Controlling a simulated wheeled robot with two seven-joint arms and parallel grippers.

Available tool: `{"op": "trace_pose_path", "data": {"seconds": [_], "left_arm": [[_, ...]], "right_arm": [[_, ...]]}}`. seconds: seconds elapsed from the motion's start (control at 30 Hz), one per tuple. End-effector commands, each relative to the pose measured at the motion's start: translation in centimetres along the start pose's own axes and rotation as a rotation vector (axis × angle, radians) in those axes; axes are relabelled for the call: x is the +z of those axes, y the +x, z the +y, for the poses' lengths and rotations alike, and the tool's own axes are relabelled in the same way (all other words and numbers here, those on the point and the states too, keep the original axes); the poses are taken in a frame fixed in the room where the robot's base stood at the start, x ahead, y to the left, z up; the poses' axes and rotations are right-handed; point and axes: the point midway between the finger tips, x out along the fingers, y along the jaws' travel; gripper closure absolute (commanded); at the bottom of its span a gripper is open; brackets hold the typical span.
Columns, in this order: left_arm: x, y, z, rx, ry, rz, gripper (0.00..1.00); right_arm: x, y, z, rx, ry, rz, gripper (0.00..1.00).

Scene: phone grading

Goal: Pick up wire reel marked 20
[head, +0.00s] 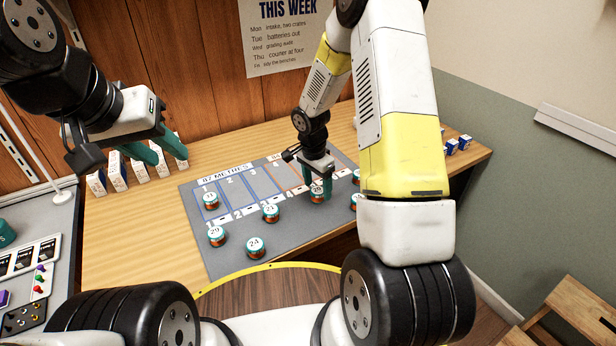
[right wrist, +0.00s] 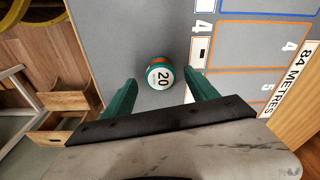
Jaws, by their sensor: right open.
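The wire reel marked 20 (right wrist: 160,76) has a white top, a teal rim and copper-coloured wire. It stands on the grey mat (right wrist: 130,25) between and just past the fingertips of my right gripper (right wrist: 160,85), which is open with no visible contact. In the head view the right gripper (head: 319,180) is directly over this reel (head: 317,194), partly hiding it. My left gripper (head: 163,150) is raised at the left with its teal fingers apart and empty.
Other reels stand on the mat, including reel 29 (head: 217,237), reel 24 (head: 255,247) and reel 21 (head: 270,213). White boxes (head: 117,172) line the table's back left. Small blue and white boxes (head: 458,144) stand at right. My right arm hides part of the mat.

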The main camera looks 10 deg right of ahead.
Motion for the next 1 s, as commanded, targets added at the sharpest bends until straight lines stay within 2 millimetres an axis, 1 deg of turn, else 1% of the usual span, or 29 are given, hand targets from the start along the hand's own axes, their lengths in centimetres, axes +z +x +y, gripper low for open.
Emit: {"op": "trace_pose_path", "data": {"seconds": [0.03, 0.1, 0.2, 0.47, 0.5, 0.67, 0.7, 0.8, 1.0], "left_arm": [[0.0, 0.0, 0.0, 0.0, 0.0, 0.0, 0.64], [0.0, 0.0, 0.0, 0.0, 0.0, 0.0, 0.64], [0.0, 0.0, 0.0, 0.0, 0.0, 0.0, 0.64], [0.0, 0.0, 0.0, 0.0, 0.0, 0.0, 0.64], [0.0, 0.0, 0.0, 0.0, 0.0, 0.0, 0.64], [0.0, 0.0, 0.0, 0.0, 0.0, 0.0, 0.64], [0.0, 0.0, 0.0, 0.0, 0.0, 0.0, 0.64], [0.0, 0.0, 0.0, 0.0, 0.0, 0.0, 0.64], [0.0, 0.0, 0.0, 0.0, 0.0, 0.0, 0.64]], "right_arm": [[0.2, 1.0, -0.1, 0.002, 0.0, -0.003, 0.33], [0.1, 1.9, -0.1, 0.003, 0.0, -0.002, 0.33], [0.0, 2.7, -0.2, 0.0, 0.001, 0.0, 0.33], [0.0, 2.9, -0.2, -0.001, 0.001, 0.001, 0.33], [0.0, 2.9, -0.2, -0.001, 0.001, 0.001, 0.41], [0.0, 2.9, -0.2, -0.001, 0.0, 0.001, 0.72], [0.0, 2.9, -0.2, -0.001, 0.0, 0.001, 0.8], [0.0, 2.8, -0.2, -0.001, 0.0, 0.001, 0.98], [0.0, 2.8, -0.2, -0.001, 0.0, 0.001, 0.98]]}}
